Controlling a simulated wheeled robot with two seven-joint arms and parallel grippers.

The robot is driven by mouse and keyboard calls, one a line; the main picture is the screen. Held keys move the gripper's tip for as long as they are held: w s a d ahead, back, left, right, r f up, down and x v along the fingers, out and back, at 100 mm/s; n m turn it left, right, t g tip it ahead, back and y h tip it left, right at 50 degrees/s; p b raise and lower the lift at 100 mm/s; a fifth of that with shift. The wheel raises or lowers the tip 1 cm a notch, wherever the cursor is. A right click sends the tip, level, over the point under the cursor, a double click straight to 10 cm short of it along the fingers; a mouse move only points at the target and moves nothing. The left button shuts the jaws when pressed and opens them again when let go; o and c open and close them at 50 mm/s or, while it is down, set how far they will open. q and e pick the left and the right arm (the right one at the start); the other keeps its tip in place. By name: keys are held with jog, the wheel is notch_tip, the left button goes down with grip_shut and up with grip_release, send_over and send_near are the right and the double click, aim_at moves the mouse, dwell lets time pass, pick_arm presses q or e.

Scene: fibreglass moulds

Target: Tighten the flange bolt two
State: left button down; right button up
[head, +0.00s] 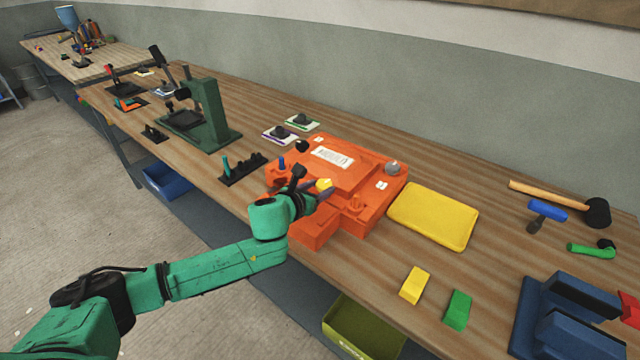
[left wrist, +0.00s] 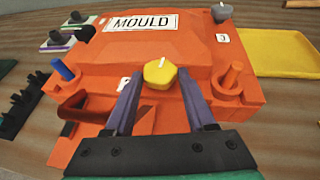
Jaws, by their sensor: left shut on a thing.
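The orange mould (head: 368,165) sits on the wooden bench, with a "MOULD" label on its lid (left wrist: 135,40). My left gripper (head: 322,188) is over its near side, shut on a yellow hexagonal knob (left wrist: 160,72) with a white mark on top; the knob also shows in the head view (head: 325,184). I cannot tell whether the knob touches the mould. Its underside is hidden. A blue post (left wrist: 63,69) stands at the near left corner and an orange post (left wrist: 232,73) at the near right. A grey knob (left wrist: 221,12) and a black knob (head: 302,146) sit at the far corners.
A yellow tray (head: 434,215) lies right of the mould. A black rack (head: 243,170) and a green press (head: 207,112) stand left. Yellow (head: 415,285) and green (head: 457,310) blocks lie in front right. A mallet (head: 597,212) lies far right.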

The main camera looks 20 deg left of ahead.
pick_arm(q)
jog(key=m+h+p, duration=0.1)
jog(key=m+g+h+p, duration=0.1)
jog(key=p, duration=0.1)
jog(key=shift+w+a+r+m+h, duration=0.15)
jog(key=shift+a+r+m+h, duration=0.05)
jog(key=shift+a+m+h, duration=0.2)
jog(key=shift+w+a+f+m+g+h+p, duration=0.15)
jog(key=shift+m+g+h+p, duration=0.25)
jog(key=shift+m+h+p, duration=0.25)
jog(key=shift+f+m+h, duration=0.1)
jog(key=shift+m+h, duration=0.15)
jog(key=c, duration=0.5)
grip_release()
